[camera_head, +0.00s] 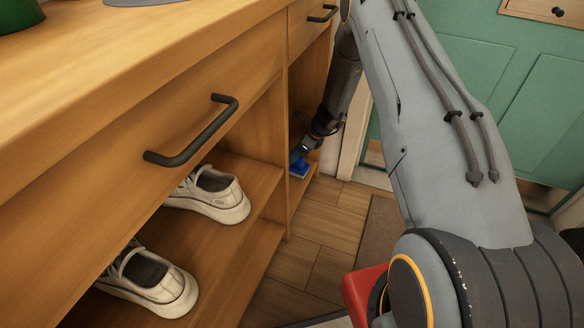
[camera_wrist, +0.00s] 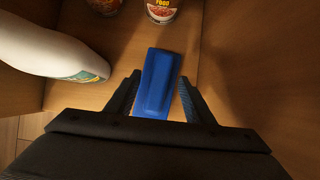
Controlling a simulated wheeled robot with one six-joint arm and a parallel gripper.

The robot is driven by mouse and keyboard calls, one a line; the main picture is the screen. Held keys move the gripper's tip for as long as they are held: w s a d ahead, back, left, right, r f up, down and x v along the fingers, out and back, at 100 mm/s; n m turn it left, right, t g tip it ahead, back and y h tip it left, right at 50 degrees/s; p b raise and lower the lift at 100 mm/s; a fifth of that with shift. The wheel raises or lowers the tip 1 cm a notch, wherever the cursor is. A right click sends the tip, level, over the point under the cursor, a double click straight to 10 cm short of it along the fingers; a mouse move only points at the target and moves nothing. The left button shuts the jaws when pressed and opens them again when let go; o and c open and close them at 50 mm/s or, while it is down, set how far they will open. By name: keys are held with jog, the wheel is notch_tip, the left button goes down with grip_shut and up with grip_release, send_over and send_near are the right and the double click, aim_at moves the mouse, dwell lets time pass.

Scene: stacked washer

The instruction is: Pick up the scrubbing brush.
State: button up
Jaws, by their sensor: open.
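The scrubbing brush (camera_wrist: 158,82) is blue and lies on a wooden shelf in the wrist view. My gripper (camera_wrist: 158,92) is open, with one finger on each side of the brush. A gap shows between each finger and the brush, and the brush's near end is hidden behind the gripper body. In the head view the blue brush (camera_head: 300,166) shows in part on a low shelf of the cabinet, at the end of my arm. My gripper (camera_head: 301,150) there is dark and small, and its fingers are hard to make out.
A white bottle (camera_wrist: 50,48) lies or leans left of the brush. Cans (camera_wrist: 162,8) stand behind it. The shelf compartment (camera_wrist: 240,60) has wooden walls, with free room to the right. White shoes (camera_head: 212,194) sit on neighbouring shelves below a drawer handle (camera_head: 190,133).

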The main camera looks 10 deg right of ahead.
jog(key=shift+w+a+f, duration=0.15)
jog(key=shift+a+f, duration=0.15)
jog(key=shift+f, duration=0.15)
jog(key=shift+f, duration=0.25)
dwell(0.4)
jog(key=c, duration=0.7)
jog(key=shift+o, duration=0.2)
notch_tip(320, 180, up, 10)
jog(key=p, duration=0.4)
jog(key=shift+r, duration=0.25)
